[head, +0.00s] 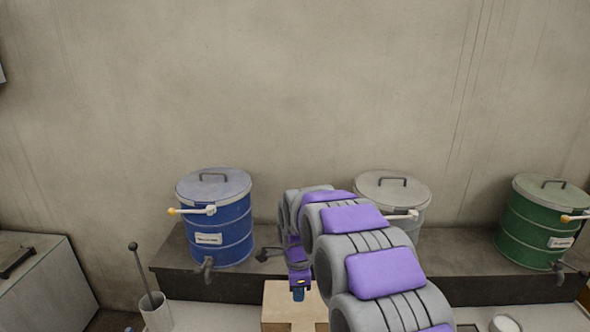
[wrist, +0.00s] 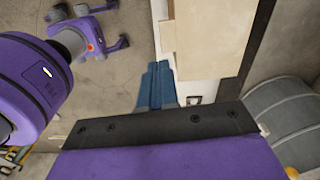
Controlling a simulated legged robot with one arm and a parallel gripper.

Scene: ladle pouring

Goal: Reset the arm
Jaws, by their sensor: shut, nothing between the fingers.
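My arm reaches forward in the head view, grey and purple, with my gripper (head: 298,293) at its far end just above a pale wooden block (head: 278,300). In the wrist view my gripper's blue fingers (wrist: 157,84) lie side by side, shut with nothing between them. No object is held. A dark ladle handle (head: 142,270) stands tilted in a white holder (head: 157,316) at the lower left of the head view, apart from my gripper.
A blue drum (head: 213,225), a grey drum (head: 392,190) partly hidden by my arm, and a green drum (head: 535,225) stand on a dark ledge (head: 480,280) against the wall. A white cup (head: 504,324) is at the lower right. A grey cabinet (head: 45,280) stands left.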

